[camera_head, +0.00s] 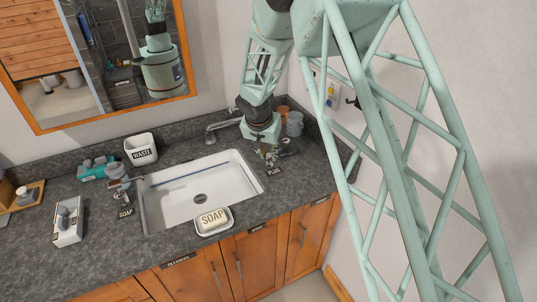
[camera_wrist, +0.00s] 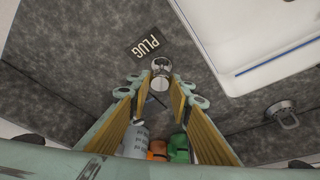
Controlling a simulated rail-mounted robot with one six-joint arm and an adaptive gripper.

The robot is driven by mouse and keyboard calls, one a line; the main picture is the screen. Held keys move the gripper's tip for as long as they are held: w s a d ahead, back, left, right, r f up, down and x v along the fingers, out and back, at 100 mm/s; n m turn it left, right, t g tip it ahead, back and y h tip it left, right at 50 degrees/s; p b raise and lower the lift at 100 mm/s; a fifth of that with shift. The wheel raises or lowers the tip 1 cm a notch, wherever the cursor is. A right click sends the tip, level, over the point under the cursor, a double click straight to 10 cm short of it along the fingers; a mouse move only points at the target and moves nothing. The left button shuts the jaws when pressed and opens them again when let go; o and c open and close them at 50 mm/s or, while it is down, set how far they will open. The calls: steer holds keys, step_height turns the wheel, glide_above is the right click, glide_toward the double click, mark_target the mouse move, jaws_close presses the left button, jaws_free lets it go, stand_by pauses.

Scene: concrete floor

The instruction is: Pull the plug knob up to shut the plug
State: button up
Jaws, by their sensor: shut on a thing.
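The plug knob (camera_wrist: 161,82) is a small round metal knob on the counter beside the sink. In the wrist view it sits between the tips of my gripper (camera_wrist: 160,88), which is shut on it. A dark "PLUG" label (camera_wrist: 148,46) lies on the counter close by; it also shows in the head view (camera_head: 273,171). In the head view my gripper (camera_head: 268,155) is low over the counter right of the sink and hides the knob. The white sink (camera_head: 165,213) has a round drain (camera_head: 200,197) in its floor; I cannot tell the plug's position.
Several cups, including a grey one (camera_head: 294,124), stand in the back right corner. A soap dish (camera_head: 214,229) is at the sink's front edge. A waste bin (camera_head: 141,150) stands back left.

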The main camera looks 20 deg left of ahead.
mark_target(268, 156)
steer(key=shift+r+b, duration=0.35)
steer(key=shift+r, duration=1.15)
jaws_close()
steer(key=o, duration=1.1)
jaws_free()
steer(key=shift+r, duration=0.15)
steer(key=shift+v, duration=5.85)
